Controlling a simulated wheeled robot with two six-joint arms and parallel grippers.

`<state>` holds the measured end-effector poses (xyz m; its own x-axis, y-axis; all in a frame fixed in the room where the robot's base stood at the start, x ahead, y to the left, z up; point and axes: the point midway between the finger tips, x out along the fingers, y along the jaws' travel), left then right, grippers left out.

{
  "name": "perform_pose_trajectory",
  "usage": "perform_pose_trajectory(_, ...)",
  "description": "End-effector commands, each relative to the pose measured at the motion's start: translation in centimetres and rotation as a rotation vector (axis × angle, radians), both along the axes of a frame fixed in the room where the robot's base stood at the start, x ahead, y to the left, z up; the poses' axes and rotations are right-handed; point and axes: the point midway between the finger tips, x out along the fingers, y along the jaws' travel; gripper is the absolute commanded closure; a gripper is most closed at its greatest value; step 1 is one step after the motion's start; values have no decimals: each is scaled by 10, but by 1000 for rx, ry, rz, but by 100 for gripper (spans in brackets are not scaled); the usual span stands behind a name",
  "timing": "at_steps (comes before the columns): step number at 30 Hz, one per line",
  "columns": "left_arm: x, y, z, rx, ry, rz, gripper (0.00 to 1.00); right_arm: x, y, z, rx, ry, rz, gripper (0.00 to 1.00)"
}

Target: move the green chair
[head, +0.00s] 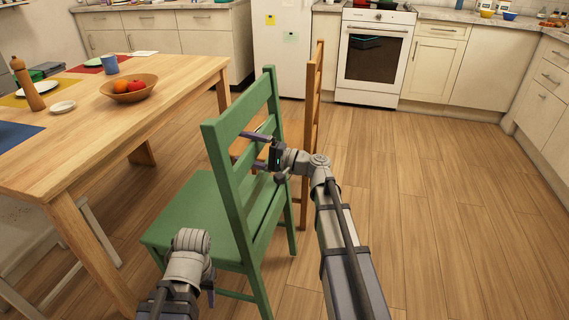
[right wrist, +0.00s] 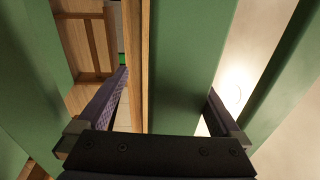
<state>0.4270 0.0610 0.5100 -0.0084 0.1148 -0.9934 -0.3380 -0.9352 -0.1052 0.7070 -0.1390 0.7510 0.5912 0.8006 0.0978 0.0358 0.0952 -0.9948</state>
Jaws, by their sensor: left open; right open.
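The green chair (head: 205,212) stands upright on the floor beside the table, its slatted back toward the right. My right gripper (head: 243,148) is open at the chair's back, with its fingers by the back's slats and far post. In the right wrist view, a broad green part of the chair (right wrist: 190,65) lies between the two open fingers; I cannot tell whether they touch it. My left gripper (head: 181,304) is open and low at the bottom of the head view, in front of the near side of the seat. Its fingertips are partly cut off or hidden.
A wooden table (head: 190,80) with a fruit bowl (head: 128,90) stands at left. A brown wooden chair (head: 314,105) stands just behind the green one. A pale chair (head: 28,235) is at lower left. Open floor (head: 430,190) lies to the right, before the oven (head: 376,58) and cabinets.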

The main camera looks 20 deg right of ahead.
Motion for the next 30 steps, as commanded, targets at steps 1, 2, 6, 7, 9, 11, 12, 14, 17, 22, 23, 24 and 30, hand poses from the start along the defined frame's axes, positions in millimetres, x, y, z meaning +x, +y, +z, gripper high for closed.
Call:
perform_pose_trajectory(1,0,0,-4,0,0,0,50,-1,-1,-26,-98,31,1,0)
perform_pose_trajectory(2,0,0,-4,0,0,0,50,-4,-4,-25,-98,31,0,0)
perform_pose_trajectory(6,0,0,-4,0,0,0,50,-16,-21,-26,-99,31,2,0)
perform_pose_trajectory(7,0,0,-4,0,0,0,50,-19,-24,-26,-99,31,2,0)
perform_pose_trajectory(9,0,0,-4,0,0,0,50,-25,-32,-26,-98,30,4,0)
perform_pose_trajectory(11,0,0,-4,0,0,0,50,-30,-39,-25,-99,30,4,0)
perform_pose_trajectory(12,0,0,-3,0,0,0,50,-34,-44,-25,-98,30,4,0)
perform_pose_trajectory(14,0,0,-3,0,0,0,50,-39,-51,-25,-98,29,3,0)
perform_pose_trajectory(17,0,0,-2,0,0,0,50,-48,-63,-23,-97,28,2,0)
perform_pose_trajectory(22,0,0,-1,0,0,0,50,-60,-80,-22,-96,27,2,0)
perform_pose_trajectory(23,0,0,-1,0,0,0,50,-62,-82,-22,-96,27,2,0)
perform_pose_trajectory(24,0,0,-1,0,0,0,50,-63,-83,-22,-96,27,3,0)
perform_pose_trajectory(30,0,0,0,0,0,0,50,-65,-85,-21,-95,26,3,0)
